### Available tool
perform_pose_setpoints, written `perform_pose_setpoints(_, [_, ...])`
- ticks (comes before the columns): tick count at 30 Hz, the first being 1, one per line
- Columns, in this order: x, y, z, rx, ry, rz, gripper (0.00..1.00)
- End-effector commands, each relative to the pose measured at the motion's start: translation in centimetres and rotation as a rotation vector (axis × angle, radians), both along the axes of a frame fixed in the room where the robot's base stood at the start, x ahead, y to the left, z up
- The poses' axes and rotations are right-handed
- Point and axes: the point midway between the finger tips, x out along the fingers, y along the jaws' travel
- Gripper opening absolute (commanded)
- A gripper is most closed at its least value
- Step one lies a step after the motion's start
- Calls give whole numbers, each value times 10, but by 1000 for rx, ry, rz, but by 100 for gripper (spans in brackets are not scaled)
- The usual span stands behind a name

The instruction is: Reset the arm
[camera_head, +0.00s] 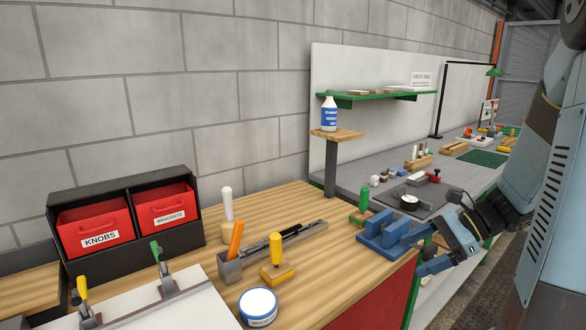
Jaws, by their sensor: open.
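My gripper (414,255) is at the right, at the end of my arm, which comes down from the upper right edge. Its two blue fingers point left and are spread apart, with nothing seen between them. It is beside the right end of the wooden bench (335,264), close to a blue block-like fixture (378,238) on that end. The upper finger overlaps the fixture in the picture; I cannot tell whether they touch.
Red bins (95,231) stand at the left. An orange-handled tool (235,240), a yellow-handled tool (276,250) and a round tin (258,307) are on the bench. A bottle (329,113) stands on a raised wooden shelf. A grey bench (385,156) lies behind.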

Motion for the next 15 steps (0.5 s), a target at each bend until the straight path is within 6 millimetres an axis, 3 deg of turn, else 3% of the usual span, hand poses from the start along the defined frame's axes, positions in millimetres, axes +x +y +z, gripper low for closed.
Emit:
perform_pose_setpoints(6, [-27,25,22,-230,-158,253,86])
perform_pose_setpoints(15, [-59,41,50,-541,-399,583,86])
